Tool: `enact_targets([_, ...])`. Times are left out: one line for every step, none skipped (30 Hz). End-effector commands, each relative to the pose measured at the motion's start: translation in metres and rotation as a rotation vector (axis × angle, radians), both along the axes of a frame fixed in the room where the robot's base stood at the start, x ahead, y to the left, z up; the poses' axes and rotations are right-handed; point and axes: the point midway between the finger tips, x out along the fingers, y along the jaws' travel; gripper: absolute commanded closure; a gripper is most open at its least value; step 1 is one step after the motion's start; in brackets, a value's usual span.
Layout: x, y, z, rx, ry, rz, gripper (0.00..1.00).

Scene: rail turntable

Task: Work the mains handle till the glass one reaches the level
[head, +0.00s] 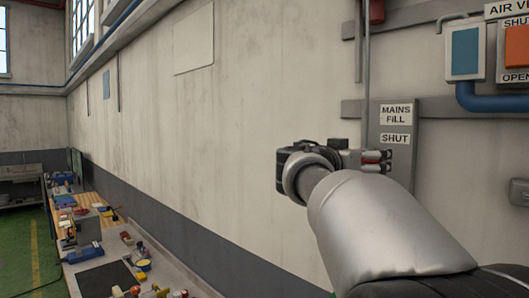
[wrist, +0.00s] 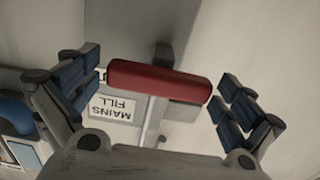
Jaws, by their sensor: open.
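The mains handle (wrist: 160,82) is a red bar on a grey metal lever, seen in the wrist view. It lies lengthwise across the gap between the two fingers of my gripper (head: 376,161), which is open. A gap shows at each end of the bar, and I cannot tell how deep it sits between the fingers. The plate also shows upside down in the wrist view (wrist: 112,108). No level glass is visible.
An air valve panel with a blue square (head: 465,52), an orange block (head: 516,45) and a blue pipe (head: 495,102) is at upper right. A vertical grey pipe (head: 365,75) runs above my gripper. A cluttered workbench (head: 90,272) stands at lower left.

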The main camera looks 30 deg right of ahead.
Motion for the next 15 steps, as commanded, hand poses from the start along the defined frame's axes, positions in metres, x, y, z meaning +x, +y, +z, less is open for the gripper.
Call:
enact_targets([0.0002, -0.0011, 0.0001, 0.000, 0.000, 0.000, 0.00])
enact_targets([0.0004, -0.0012, 0.0000, 0.000, 0.000, 0.000, 0.00])
enact_targets([0.0004, -0.0013, -0.0001, 0.000, 0.000, 0.000, 0.00])
enact_targets([0.0005, -0.0013, -0.0002, 0.000, 0.000, 0.000, 0.00])
enact_targets([0.0005, -0.0012, -0.0003, 0.000, 0.000, 0.000, 0.00])
enact_targets([0.0005, -0.0012, -0.0004, 0.000, 0.000, 0.000, 0.00])
enact_targets([0.0004, -0.0011, -0.0004, 0.000, 0.000, 0.000, 0.00])
enact_targets([0.0004, -0.0011, -0.0004, 0.000, 0.000, 0.000, 0.01])
enact_targets([0.0004, -0.0011, -0.0004, 0.000, 0.000, 0.000, 0.03])
enact_targets([0.0004, -0.0011, -0.0004, 0.000, 0.000, 0.000, 0.05])
enact_targets([0.0004, -0.0010, -0.0005, 0.000, 0.000, 0.000, 0.07])
enact_targets([0.0004, -0.0010, -0.0005, 0.000, 0.000, 0.000, 0.10])
enact_targets([0.0004, -0.0010, -0.0005, 0.000, 0.000, 0.000, 0.12])
enact_targets([0.0004, -0.0010, -0.0005, 0.000, 0.000, 0.000, 0.14])
enact_targets([0.0004, -0.0010, -0.0005, 0.000, 0.000, 0.000, 0.17])
